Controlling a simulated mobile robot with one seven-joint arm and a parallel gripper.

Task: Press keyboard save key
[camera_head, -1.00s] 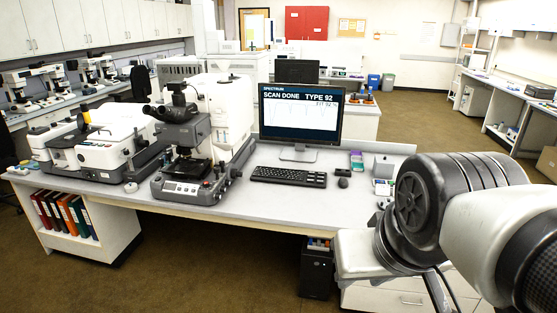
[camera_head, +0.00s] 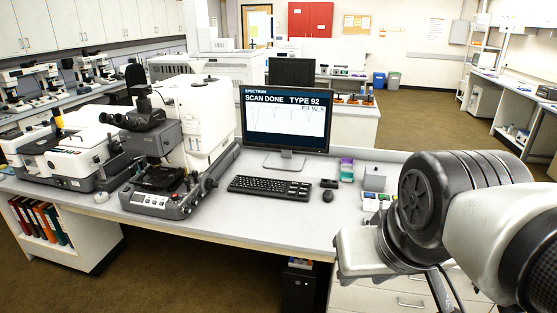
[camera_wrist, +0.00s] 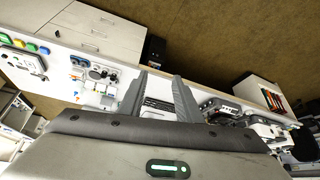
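The black keyboard (camera_head: 270,187) lies flat on the desk in front of the monitor (camera_head: 285,118), whose screen reads "SCAN DONE TYPE 92" and "FIT 92 %". The save key cannot be made out at this size. In the wrist view my gripper (camera_wrist: 160,78) has its two grey fingers apart, with nothing held between them. Part of the keyboard (camera_wrist: 158,104) shows in the gap between the fingers, some distance beyond them. In the head view my arm fills the right side, and I cannot make out the fingers there.
The microscope (camera_head: 160,180) stands left of the keyboard. The desk (camera_head: 250,222) is clear in front of the keyboard. A black computer case (camera_head: 298,286) stands below.

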